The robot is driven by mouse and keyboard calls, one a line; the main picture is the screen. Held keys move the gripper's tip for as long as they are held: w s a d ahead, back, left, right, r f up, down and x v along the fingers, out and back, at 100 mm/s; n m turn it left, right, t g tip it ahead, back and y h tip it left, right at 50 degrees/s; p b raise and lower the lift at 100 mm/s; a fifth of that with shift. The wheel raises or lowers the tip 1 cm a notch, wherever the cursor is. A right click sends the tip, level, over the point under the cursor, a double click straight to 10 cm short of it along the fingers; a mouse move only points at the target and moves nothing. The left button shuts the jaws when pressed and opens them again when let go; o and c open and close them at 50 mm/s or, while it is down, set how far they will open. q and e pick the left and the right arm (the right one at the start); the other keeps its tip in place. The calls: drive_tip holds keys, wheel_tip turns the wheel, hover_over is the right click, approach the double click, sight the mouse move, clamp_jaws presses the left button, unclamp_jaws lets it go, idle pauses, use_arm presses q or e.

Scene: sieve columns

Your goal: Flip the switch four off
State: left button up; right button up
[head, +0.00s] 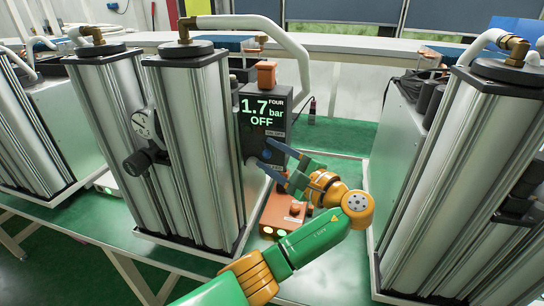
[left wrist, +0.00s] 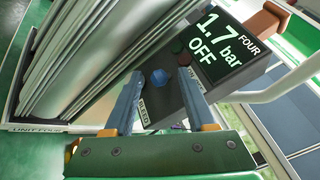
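The dark control box (head: 262,112) of unit four stands beside the silver columns. Its green display (head: 262,108) reads "FOUR 1.7 bar OFF", also seen in the left wrist view (left wrist: 215,42). In the left wrist view a blue knob (left wrist: 159,77) sits on the box face, with a small dark red control (left wrist: 178,46) near an on/off label. I cannot tell the switch's position from its shape. My left gripper (head: 268,158) is open at the lower front of the box; in the left wrist view its fingers (left wrist: 163,95) stand either side of the knob, empty. My right gripper is out of view.
Silver columns (head: 187,140) with a gauge (head: 146,125) stand left of the box; another column unit (head: 465,170) stands right. An orange-red box (head: 283,212) lies below my left gripper. A white hose (head: 270,30) arches over the box. Green table (head: 350,139) shows behind.

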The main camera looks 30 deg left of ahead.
use_arm(q)
drive_tip(key=b+v, duration=0.3)
drive_tip(key=v, duration=0.4)
